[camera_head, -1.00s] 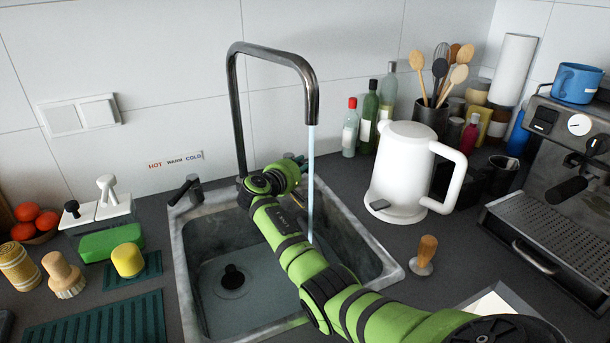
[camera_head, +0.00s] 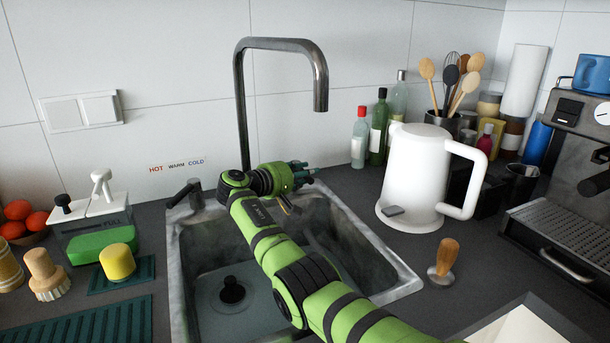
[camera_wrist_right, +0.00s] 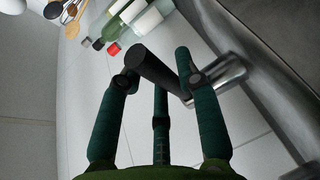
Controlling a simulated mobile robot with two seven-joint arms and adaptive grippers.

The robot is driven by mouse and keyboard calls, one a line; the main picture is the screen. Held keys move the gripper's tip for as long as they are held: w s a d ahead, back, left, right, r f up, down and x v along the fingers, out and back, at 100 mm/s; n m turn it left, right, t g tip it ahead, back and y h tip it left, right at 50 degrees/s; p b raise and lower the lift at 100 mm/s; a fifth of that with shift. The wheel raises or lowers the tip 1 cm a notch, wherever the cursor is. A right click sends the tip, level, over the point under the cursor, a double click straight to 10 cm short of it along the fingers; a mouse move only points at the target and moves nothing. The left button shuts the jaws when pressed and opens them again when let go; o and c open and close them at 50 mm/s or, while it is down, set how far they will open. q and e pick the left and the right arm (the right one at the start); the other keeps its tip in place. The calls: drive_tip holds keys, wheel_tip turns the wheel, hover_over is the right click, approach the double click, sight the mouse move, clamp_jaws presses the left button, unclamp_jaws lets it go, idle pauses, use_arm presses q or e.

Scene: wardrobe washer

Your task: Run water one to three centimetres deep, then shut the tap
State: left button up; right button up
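The metal tap (camera_head: 321,75) arches over the sink (camera_head: 395,270), and no stream falls from its spout. Shallow, clear water (camera_head: 262,315) seems to lie in the basin around a black plug (camera_head: 232,291); I cannot read its depth. My right gripper (camera_head: 302,173) is behind the basin, just right of the tap's upright pipe. In the right wrist view its green fingers (camera_wrist_right: 158,78) are spread, with a dark lever (camera_wrist_right: 152,66) between their tips. The lever joins a metal body (camera_wrist_right: 222,76). Firm contact is not clear. My left gripper is out of view.
A white kettle (camera_head: 413,180) stands right of the sink, with bottles (camera_head: 378,125) behind it. A wooden-handled tool (camera_head: 443,262) stands near the sink's right rim. A dark lever fitting (camera_head: 188,192) is at the back left corner.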

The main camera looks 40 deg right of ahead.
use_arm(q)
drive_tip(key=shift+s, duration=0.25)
use_arm(e)
drive_tip(key=shift+a, duration=0.2)
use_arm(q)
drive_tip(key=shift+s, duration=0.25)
use_arm(e)
drive_tip(key=a+r, duration=0.2)
drive_tip(key=a, duration=0.9)
drive_tip(key=shift+s+a, duration=0.25)
drive_tip(key=shift+s, duration=0.2)
